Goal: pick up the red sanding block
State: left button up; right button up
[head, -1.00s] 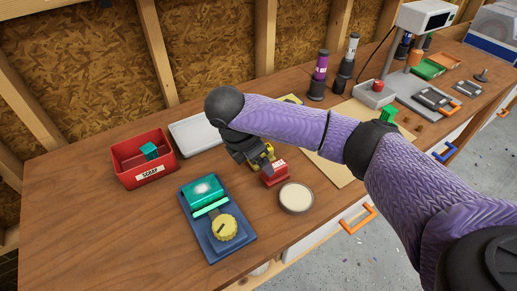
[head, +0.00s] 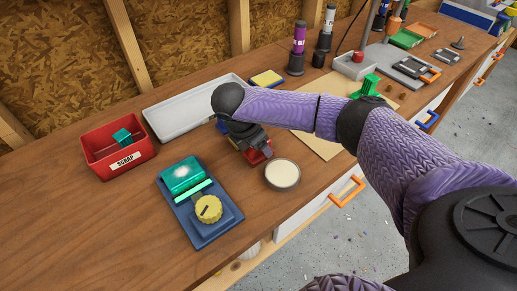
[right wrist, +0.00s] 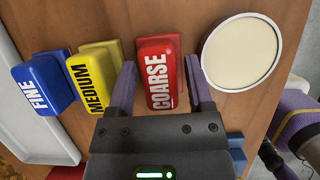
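The red sanding block (right wrist: 159,72), labelled COARSE, stands on the wooden bench. My right gripper (right wrist: 161,62) is open, with one finger on each side of it; the right-hand finger looks very close to its side. I cannot tell whether either finger touches it. In the head view the red block (head: 259,154) is partly hidden under my right gripper (head: 252,146). A yellow MEDIUM block (right wrist: 94,75) and a blue FINE block (right wrist: 43,82) stand in a row to its left in the wrist view. My left gripper is not in view.
A round cream-topped disc (head: 283,174) lies close beside the red block. A white tray (head: 180,112), a red SCRAP bin (head: 118,147) and a blue device with a yellow knob (head: 205,205) sit to the left. Bare wood lies at the front left.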

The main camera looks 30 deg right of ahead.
grip_shut()
jog(key=shift+r, duration=0.15)
notch_tip(320, 180, up, 9)
jog(key=p, duration=0.3)
jog(key=shift+r, duration=0.4)
